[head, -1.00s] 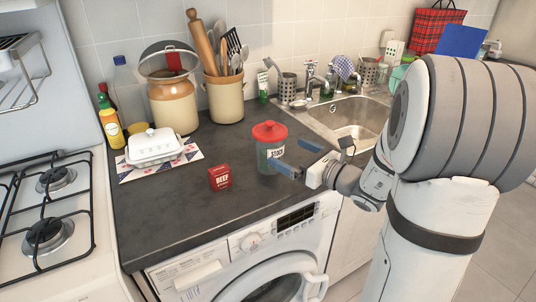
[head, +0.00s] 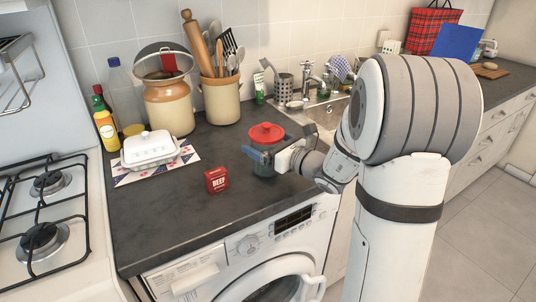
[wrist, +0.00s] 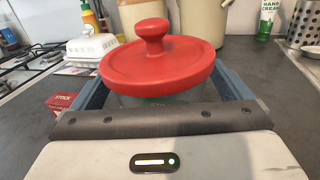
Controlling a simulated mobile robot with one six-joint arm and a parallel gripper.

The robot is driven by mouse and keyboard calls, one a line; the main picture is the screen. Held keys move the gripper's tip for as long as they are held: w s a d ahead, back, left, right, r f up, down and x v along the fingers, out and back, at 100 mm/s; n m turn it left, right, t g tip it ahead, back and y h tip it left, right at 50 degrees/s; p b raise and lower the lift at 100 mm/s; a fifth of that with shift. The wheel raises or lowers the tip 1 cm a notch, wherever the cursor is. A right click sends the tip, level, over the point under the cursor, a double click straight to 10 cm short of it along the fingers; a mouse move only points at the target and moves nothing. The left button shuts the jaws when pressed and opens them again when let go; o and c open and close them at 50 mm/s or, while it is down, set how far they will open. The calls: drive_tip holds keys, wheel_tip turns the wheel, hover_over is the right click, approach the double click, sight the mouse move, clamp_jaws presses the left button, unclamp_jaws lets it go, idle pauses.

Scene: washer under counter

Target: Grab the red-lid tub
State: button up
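The red-lid tub (head: 264,168) stands upright on the dark counter, a clear body under a round red lid with a knob. In the wrist view the red lid (wrist: 157,66) fills the middle and hides much of the tub's body. My gripper (head: 262,156) is level with the tub's body, below the lid, with its blue fingers on either side of it. In the wrist view the fingers are wide apart, and a gap shows by the right finger. Contact with the tub is not visible.
A small red beef stock box (head: 216,180) stands just left of the tub. A white butter dish (head: 149,148) sits further left, near the gas hob (head: 45,215). The sink (head: 328,115) is right.

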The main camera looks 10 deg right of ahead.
drive_tip(key=c, duration=1.9)
drive_tip(key=shift+c, duration=0.5)
drive_tip(key=shift+r, duration=0.1)
